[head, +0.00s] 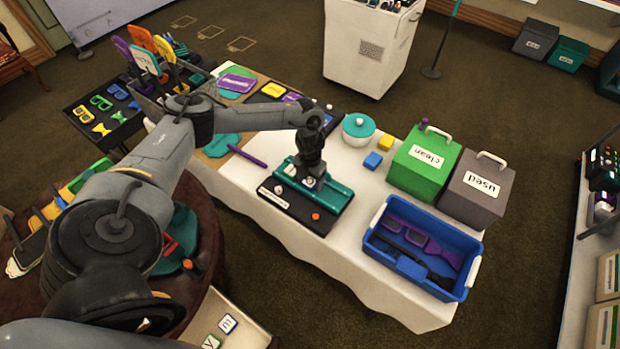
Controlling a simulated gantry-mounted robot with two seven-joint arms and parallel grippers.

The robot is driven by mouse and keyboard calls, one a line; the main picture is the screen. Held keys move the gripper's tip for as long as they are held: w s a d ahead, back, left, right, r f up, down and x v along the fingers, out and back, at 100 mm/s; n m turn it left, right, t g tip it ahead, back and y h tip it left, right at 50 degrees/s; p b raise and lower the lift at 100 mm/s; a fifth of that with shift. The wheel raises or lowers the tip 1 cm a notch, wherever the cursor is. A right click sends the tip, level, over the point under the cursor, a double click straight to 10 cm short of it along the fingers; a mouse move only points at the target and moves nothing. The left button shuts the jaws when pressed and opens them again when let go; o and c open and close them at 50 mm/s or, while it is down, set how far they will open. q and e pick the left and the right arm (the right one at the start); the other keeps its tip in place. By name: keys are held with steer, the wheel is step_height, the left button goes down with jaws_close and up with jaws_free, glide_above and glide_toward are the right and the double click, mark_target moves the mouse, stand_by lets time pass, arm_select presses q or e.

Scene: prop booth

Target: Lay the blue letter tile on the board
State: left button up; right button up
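A tile marked "m" with a blue edge (228,323) lies on a cream board-like surface (246,335) at the bottom of the head view. A tile marked "y" with a green edge (211,342) is beside it, cut by the frame edge. My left gripper (311,180) points down over a black and teal device (335,198) on the white table, far from these tiles. Small pale parts show at its fingertips; I cannot tell whether they are held or belong to the device, nor whether the fingers are open. My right gripper is not in view.
A blue bin (376,252) with purple and dark items stands at the table's right end. Behind it are a green "clean" box (412,172) and a grey "used" box (472,196). A white pot with a teal lid (357,133) and small blue (373,160) and yellow blocks (385,143) are nearby.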

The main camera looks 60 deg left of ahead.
mark_target(310, 181)
arm_select(q)
steer(key=shift+r, duration=0.1)
steer(key=shift+r, duration=0.2)
step_height(310, 181, up, 12)
steer(key=p, duration=0.2)
steer(key=shift+f+p, duration=0.1)
steer(key=shift+p, duration=0.2)
stand_by(0.5)
